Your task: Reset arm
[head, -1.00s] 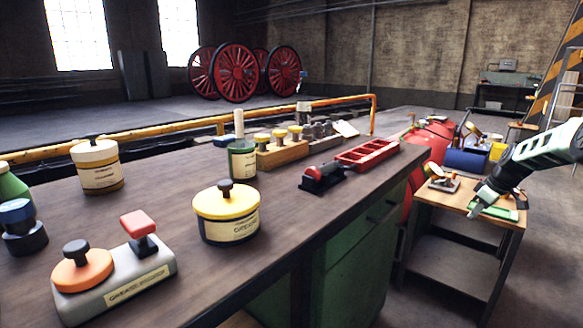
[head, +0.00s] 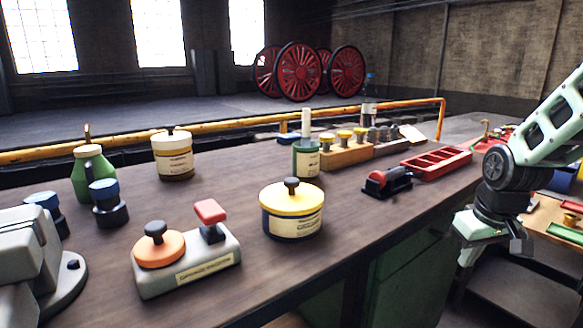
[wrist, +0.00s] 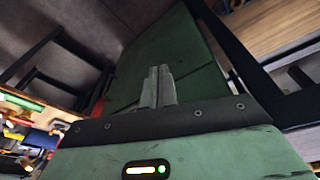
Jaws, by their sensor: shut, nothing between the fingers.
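My gripper (wrist: 158,86) shows in the wrist view with its two grey fingers together and nothing between them. Behind the fingers is the green side of the workbench cabinet. In the head view my arm comes in from the right edge, and my gripper (head: 466,254) hangs low beside the front edge of the workbench (head: 340,235). It appears clear of the things on the bench top.
On the bench stand a yellow-lidded tin (head: 291,212), a grey device with an orange knob (head: 187,258), a black-and-red tool (head: 387,183), a red tray (head: 437,164) and a green oil can (head: 92,175). A small side table (head: 548,218) is at right.

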